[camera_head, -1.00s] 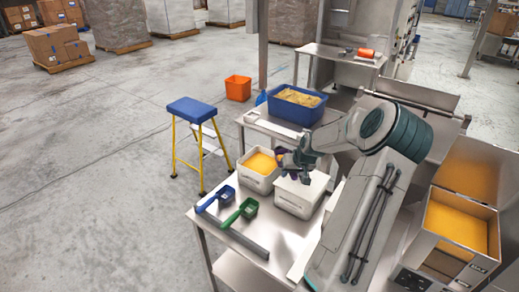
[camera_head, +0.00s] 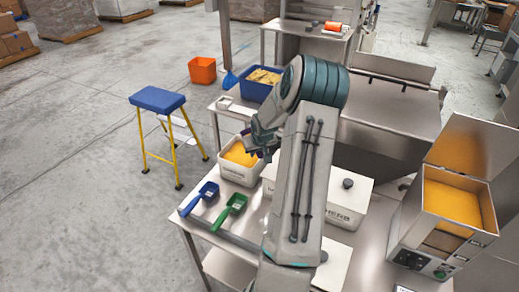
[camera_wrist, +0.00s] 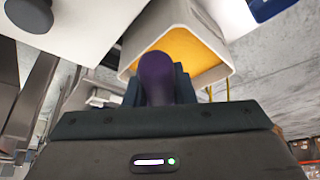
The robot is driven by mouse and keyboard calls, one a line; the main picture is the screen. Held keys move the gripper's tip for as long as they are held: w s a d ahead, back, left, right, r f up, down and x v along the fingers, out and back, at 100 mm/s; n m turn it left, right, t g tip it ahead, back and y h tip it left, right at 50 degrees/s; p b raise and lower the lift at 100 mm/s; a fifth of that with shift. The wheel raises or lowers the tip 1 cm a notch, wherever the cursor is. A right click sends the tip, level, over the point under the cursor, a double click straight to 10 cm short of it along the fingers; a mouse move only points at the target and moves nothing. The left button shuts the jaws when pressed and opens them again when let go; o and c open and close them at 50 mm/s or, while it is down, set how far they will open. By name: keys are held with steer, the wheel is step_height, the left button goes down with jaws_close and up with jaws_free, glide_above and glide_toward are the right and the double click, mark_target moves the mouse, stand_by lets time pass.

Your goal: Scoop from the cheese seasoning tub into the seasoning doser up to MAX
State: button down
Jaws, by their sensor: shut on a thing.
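My gripper (camera_head: 266,150) is shut on a purple scoop, whose handle (camera_wrist: 156,80) stands between the fingers in the wrist view. The scoop's bowl is hidden. The gripper is at the right rim of an open white tub (camera_head: 238,178) of orange-yellow seasoning, which also shows in the wrist view (camera_wrist: 228,48). I cannot tell whether the scoop is in the powder. The seasoning doser (camera_head: 426,228), a steel box with its lid up, stands at the far right. Orange-yellow powder (camera_head: 453,204) shows inside it. A MAX mark cannot be made out.
Blue (camera_head: 202,197) and green (camera_head: 232,208) scoops lie left of my arm on the steel table. Closed white tubs (camera_head: 345,208) stand near my arm, partly hidden. A blue crate (camera_head: 258,90) is behind, and a blue-topped stool (camera_head: 158,99) stands on the floor at left.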

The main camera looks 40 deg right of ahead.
steer(key=shift+a+f+n+g+h+p, duration=0.1)
steer(key=shift+f+n+g+h+p, duration=0.25)
steer(key=shift+f+h, duration=0.55)
steer(key=shift+h+b, duration=0.5)
steer(key=shift+b, duration=0.65)
